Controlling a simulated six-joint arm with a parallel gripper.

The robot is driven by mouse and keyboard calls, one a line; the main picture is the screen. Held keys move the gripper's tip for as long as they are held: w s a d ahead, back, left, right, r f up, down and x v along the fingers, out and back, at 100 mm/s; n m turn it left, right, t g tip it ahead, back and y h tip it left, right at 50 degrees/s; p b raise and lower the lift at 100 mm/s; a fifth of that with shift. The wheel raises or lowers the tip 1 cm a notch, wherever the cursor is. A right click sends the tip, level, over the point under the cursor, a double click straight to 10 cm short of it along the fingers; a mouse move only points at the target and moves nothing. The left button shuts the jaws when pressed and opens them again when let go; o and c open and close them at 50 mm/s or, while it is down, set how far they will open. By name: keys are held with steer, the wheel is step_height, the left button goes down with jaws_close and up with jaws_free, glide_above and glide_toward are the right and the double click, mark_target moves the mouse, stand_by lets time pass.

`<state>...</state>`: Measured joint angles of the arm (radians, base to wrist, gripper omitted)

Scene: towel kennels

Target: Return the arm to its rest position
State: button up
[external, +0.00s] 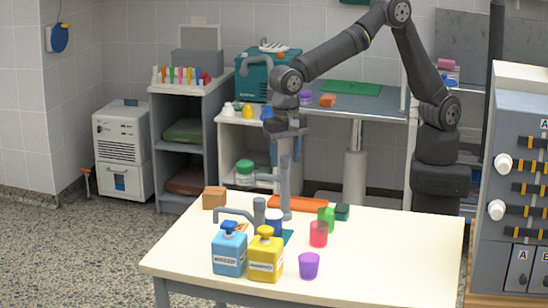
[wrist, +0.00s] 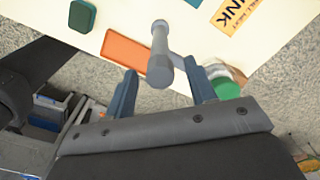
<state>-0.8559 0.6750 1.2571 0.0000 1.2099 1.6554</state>
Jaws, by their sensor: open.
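My gripper (external: 286,148) hangs pointing down above the back of the cream table (external: 400,255). In the wrist view my gripper (wrist: 161,84) has its two fingers apart, with no object clamped between them. A grey post with a side spout (external: 285,190) stands just below my gripper. The grey post (wrist: 160,60) lies between the fingers in the wrist view; I cannot tell whether they touch it. My arm rises from its base at the right and bends over to the table.
Blue (external: 229,256) and yellow (external: 266,258) pump bottles stand at the table's front. Purple (external: 309,265) and red (external: 318,234) cups stand right of them. An orange tray (external: 297,203) lies behind, a brown block (external: 214,198) at left. The table's right side is clear.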

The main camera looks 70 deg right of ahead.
step_height(320, 180, up, 17)
step_height(320, 180, down, 17)
steer(key=shift+r, duration=0.1)
steer(key=shift+f, duration=0.35)
steer(key=n, duration=0.4)
steer(key=shift+r, duration=0.1)
steer(key=n, duration=0.8)
steer(key=shift+n, duration=2.5)
